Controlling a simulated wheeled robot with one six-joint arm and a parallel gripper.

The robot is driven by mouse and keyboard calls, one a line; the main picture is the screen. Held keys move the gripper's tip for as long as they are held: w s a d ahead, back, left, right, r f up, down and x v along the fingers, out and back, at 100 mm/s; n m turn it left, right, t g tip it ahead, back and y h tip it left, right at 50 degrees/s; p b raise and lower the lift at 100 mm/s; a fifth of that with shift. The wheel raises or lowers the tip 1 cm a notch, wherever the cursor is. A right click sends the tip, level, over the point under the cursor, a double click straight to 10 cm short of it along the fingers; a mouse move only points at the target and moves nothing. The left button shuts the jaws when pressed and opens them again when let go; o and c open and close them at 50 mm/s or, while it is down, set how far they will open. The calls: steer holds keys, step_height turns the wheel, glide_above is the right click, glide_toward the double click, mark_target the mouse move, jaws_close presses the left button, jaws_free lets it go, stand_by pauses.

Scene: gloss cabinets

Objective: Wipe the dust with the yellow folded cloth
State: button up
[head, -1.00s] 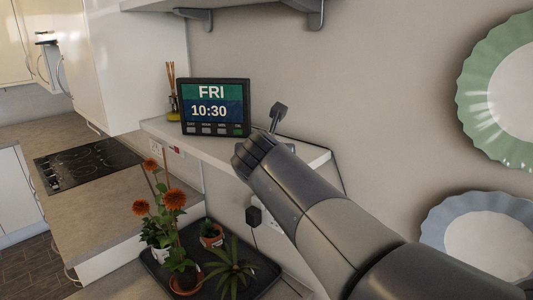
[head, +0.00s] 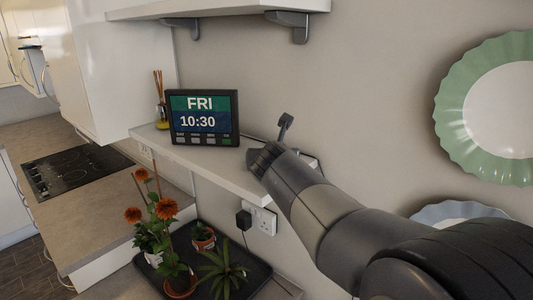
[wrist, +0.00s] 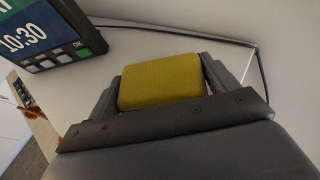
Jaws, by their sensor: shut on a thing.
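The yellow folded cloth (wrist: 162,80) is between the two fingers of my gripper (wrist: 165,85) in the wrist view, and the gripper is shut on it. In the head view my gripper (head: 262,158) is at the right end of the white wall shelf (head: 180,150); my own arm hides the cloth there. In the wrist view the cloth is over the pale shelf surface (wrist: 120,45); I cannot tell whether it touches. No dust can be made out in either view.
A digital clock (head: 203,118) stands on the shelf left of my gripper, with a reed diffuser (head: 161,112) beside it. Another shelf (head: 225,8) is above. Potted plants (head: 180,285) on a dark tray (head: 262,272) stand below. A green-rimmed plate (head: 455,115) hangs at right.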

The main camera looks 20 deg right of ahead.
mark_target(244, 172)
steer(key=shift+w+d+f, duration=0.1)
steer(key=shift+w+d, duration=0.05)
steer(key=shift+d, duration=0.1)
steer(key=shift+w+a, duration=0.5)
steer(key=shift+w, duration=0.2)
steer(key=shift+s+a+b, duration=0.25)
steer(key=shift+s+a, duration=0.25)
steer(key=shift+a, duration=0.25)
steer(key=shift+s+a+b, duration=0.2)
steer(key=shift+s+a, duration=0.3)
steer(key=shift+a, duration=0.25)
steer(key=shift+s+a+b, duration=0.3)
steer(key=shift+s+a, duration=0.2)
steer(key=shift+a, duration=0.2)
steer(key=shift+s+a+b, duration=0.25)
steer(key=shift+s+a, duration=0.2)
steer(key=shift+a, duration=0.25)
steer(key=shift+w+a, duration=0.45)
steer(key=shift+w, duration=0.3)
steer(key=shift+w+d+r+p, duration=0.25)
steer(key=shift+d+p, duration=0.2)
steer(key=shift+p, duration=0.2)
steer(key=shift+w+d+p, duration=0.6)
steer(key=shift+d, duration=0.3)
steer(key=shift+w+d+f, duration=0.15)
steer(key=shift+w+d, duration=0.35)
steer(key=shift+d, duration=0.3)
steer(key=shift+w+d+f, duration=0.15)
steer(key=shift+w+d, duration=0.35)
steer(key=shift+d, duration=0.25)
